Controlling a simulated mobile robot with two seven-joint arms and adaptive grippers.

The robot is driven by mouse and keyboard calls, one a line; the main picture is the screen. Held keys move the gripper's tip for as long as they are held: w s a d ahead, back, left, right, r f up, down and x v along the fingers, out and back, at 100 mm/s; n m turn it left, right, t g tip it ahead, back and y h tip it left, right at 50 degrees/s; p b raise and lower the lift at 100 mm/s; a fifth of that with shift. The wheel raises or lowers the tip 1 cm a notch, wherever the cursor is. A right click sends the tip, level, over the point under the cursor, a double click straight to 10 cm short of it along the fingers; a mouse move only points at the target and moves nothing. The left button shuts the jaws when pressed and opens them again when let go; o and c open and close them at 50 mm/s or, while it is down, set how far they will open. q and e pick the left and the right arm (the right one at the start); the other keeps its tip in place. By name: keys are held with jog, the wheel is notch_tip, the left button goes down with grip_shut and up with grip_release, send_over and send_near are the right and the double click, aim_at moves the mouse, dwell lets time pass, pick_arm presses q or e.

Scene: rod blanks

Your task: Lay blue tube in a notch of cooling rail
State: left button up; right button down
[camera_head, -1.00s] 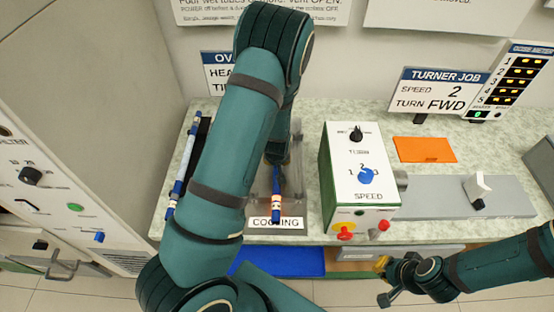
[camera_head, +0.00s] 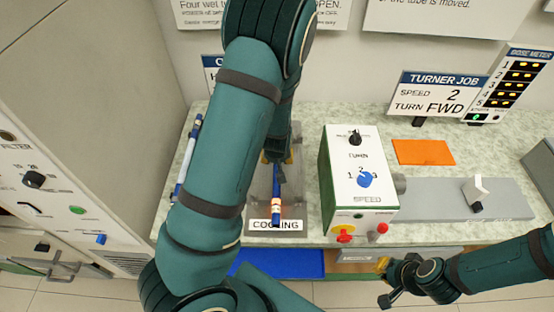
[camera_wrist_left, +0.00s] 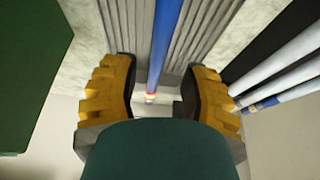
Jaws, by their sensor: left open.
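The blue tube (camera_head: 277,188) has a white and orange-red banded end toward the front. It lies lengthwise along the grey cooling rail (camera_head: 257,198), behind the COOLING label. In the left wrist view the tube (camera_wrist_left: 166,40) runs along the grooved rail (camera_wrist_left: 198,25), seemingly in a groove; its exact seating is hard to tell. My left gripper (camera_wrist_left: 160,95) is open, with one yellow-padded finger on each side of the tube and gaps between. In the head view my left gripper (camera_head: 277,158) is partly hidden by my arm. My right gripper (camera_head: 383,282) is open and empty before the bench.
White-and-blue tubes (camera_head: 188,155) lie left of the rail, partly behind my left arm; they also show in the left wrist view (camera_wrist_left: 285,75). The turner box (camera_head: 361,185) stands close right of the rail. An orange mat (camera_head: 423,151) lies behind.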

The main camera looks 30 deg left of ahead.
pick_arm(q)
jog(key=p+v, duration=0.1)
jog(key=v, duration=0.5)
dwell(0.5)
